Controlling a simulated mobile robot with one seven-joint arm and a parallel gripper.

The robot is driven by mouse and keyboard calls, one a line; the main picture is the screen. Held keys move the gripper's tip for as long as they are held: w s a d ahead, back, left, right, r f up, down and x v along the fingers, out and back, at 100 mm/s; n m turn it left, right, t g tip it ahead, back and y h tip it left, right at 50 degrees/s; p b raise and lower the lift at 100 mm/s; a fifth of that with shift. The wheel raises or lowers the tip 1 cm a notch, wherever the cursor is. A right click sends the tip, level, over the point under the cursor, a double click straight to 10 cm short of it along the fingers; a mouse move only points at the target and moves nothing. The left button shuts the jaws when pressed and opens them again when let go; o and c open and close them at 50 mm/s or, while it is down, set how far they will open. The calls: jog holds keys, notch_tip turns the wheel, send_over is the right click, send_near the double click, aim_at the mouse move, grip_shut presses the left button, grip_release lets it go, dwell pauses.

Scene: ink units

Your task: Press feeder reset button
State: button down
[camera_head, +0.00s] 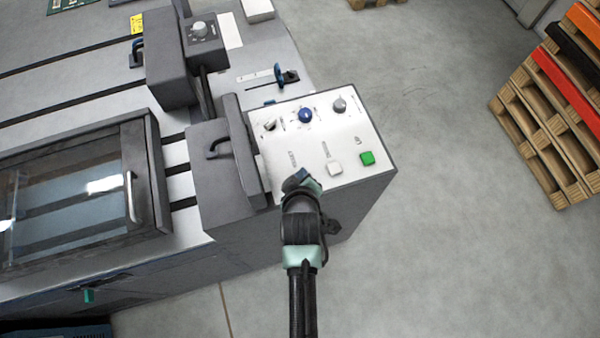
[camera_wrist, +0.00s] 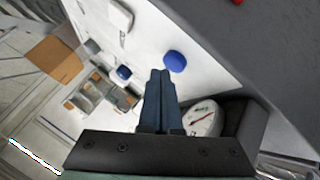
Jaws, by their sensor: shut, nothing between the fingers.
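The control panel (camera_head: 300,150) has a white face at the right end of the grey machine. A green button (camera_head: 367,158) and a white button (camera_head: 334,168) sit near its front edge. The white button also shows in the wrist view (camera_wrist: 119,15). A round blue button (camera_wrist: 175,61) shows just beyond the fingertips in the wrist view; my gripper seems to hide it in the head view. The labels are too small to read, so I cannot tell which is the feeder reset. My gripper (camera_head: 297,178), also in the wrist view (camera_wrist: 160,76), is shut and empty; contact is unclear.
A blue knob (camera_head: 306,115) and a grey knob (camera_head: 340,104) sit farther back on the panel. A round gauge (camera_wrist: 203,118) is right of the fingers in the wrist view. A dark raised housing (camera_head: 222,165) stands left of the panel. Floor to the right is clear up to pallets (camera_head: 545,130).

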jog(key=shift+r, duration=0.15)
notch_tip(320, 180, up, 5)
jog(key=p, duration=0.4)
jog(key=shift+r+p, duration=0.1)
jog(key=shift+p, duration=0.3)
dwell(0.6)
jog(key=w+a+r+m+t+b, duration=0.15)
jog(key=w+r+t, duration=0.35)
jog(key=r, duration=1)
jog(key=w+d+r+m+t+b, duration=0.1)
jog(key=w+r+m+t+b, duration=0.35)
jog(key=r, duration=1.05)
notch_tip(320, 180, up, 19)
jog(key=s+t+p, duration=0.1)
jog(key=s+t, duration=0.2)
jog(key=s+r+m+t+b, duration=0.1)
jog(key=s+r+m+t, duration=0.2)
jog(key=s+r, duration=0.9)
notch_tip(320, 180, up, 4)
jog(key=t, duration=0.2)
jog(key=shift+s+d+f+t, duration=0.15)
jog(key=shift+s+f+t, duration=0.1)
jog(key=shift+t, duration=0.1)
